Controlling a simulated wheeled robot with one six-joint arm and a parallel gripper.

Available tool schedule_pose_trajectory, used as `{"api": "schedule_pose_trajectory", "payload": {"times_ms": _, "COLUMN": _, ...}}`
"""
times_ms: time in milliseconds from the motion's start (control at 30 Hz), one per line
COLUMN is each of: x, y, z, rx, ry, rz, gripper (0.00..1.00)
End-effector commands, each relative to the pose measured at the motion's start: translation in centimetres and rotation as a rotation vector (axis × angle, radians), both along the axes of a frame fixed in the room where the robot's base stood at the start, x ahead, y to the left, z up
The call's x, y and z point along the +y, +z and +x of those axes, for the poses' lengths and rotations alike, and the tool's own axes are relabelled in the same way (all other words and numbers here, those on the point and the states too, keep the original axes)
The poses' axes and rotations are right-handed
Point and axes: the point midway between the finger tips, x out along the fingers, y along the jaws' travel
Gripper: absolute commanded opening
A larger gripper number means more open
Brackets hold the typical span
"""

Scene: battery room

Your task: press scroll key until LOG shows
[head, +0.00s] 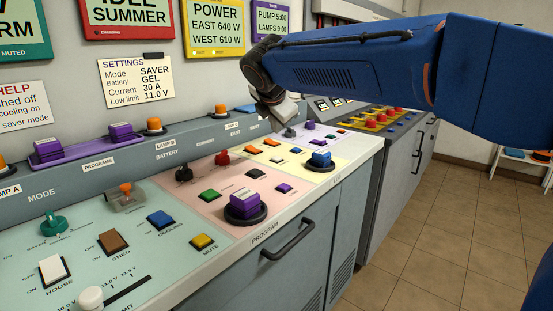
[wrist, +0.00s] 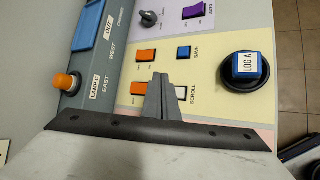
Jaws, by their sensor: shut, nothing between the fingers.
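My gripper (head: 278,112) is shut and empty over the back of the desk in the head view. Its closed fingers (wrist: 162,80) point at the yellow panel in the wrist view. The white scroll key (wrist: 181,92), with the word SCROLL beside it, shows just right of the fingers, partly hidden by them. I cannot tell whether they touch it. A blue block on a round black base (wrist: 247,66) carries a white label reading LOG A. It also shows in the head view (head: 320,160), where its label cannot be read.
On the yellow panel, orange keys (wrist: 146,56) and a blue SAVE key (wrist: 184,53) lie close to the fingers. An orange lamp (wrist: 67,82) stands on the rear ledge. A purple block on a black base (head: 245,204) stands on the pink panel. Open floor (head: 440,240) lies right.

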Motion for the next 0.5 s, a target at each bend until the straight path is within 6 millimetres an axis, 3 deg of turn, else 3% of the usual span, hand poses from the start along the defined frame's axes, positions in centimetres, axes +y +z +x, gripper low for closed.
{"api": "schedule_pose_trajectory", "payload": {"times_ms": 500, "x": 0.0, "y": -5.5, "z": 0.0, "rx": 0.001, "ry": 0.0, "rz": -0.001, "gripper": 0.0}}
